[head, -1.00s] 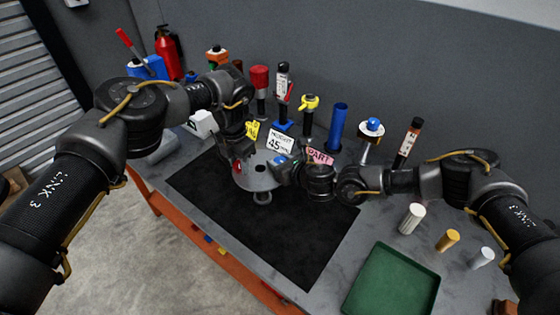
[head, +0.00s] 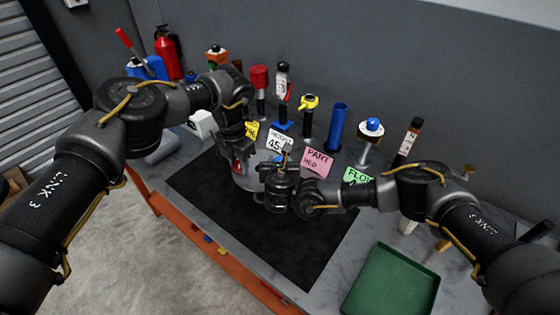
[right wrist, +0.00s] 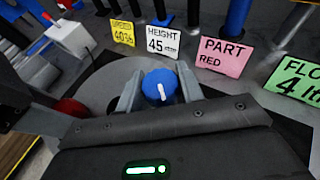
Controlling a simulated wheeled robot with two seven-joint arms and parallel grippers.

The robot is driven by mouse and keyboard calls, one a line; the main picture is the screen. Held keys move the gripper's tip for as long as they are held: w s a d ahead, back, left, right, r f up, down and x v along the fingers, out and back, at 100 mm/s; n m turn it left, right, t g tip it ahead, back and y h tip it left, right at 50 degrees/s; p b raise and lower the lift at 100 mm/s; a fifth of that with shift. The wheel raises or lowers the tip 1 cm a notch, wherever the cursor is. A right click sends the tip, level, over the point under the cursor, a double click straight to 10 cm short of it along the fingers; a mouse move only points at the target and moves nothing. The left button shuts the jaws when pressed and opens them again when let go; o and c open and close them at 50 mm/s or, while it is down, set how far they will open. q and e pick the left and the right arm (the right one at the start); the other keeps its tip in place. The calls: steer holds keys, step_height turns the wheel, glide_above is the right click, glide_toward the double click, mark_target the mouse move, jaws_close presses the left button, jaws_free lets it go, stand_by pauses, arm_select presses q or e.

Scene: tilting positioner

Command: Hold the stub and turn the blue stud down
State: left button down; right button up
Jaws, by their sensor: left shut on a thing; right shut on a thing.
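The blue stud (right wrist: 160,86) has a white line across its top and sits between the two fingers of my right gripper (right wrist: 161,93), which is shut on it. In the head view my right gripper (head: 279,166) is over the grey round plate (head: 243,183) and mostly hides the stud. My left gripper (head: 238,160) is shut at the plate's left side, around the red stub (head: 237,168). The stub also shows as a dark red patch at the left in the right wrist view (right wrist: 71,107). My left fingertips are partly hidden.
Cards reading HEIGHT 45 (right wrist: 162,40), PART RED (right wrist: 222,57) and FLO (right wrist: 294,76) stand behind the plate. Several upright tools and tubes, including a blue tube (head: 338,125), line the wall side. A green tray (head: 392,280) lies at front right. The black mat (head: 270,245) is clear in front.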

steer(key=shift+m+h, duration=0.3)
steer(key=o, duration=1)
steer(key=v, duration=1.2)
steer(key=shift+d, duration=0.1)
arm_select(q)
steer(key=c, duration=1.2)
jaws_free()
steer(key=shift+r, duration=0.1)
steer(key=shift+c, duration=0.2)
steer(key=o, duration=0.4)
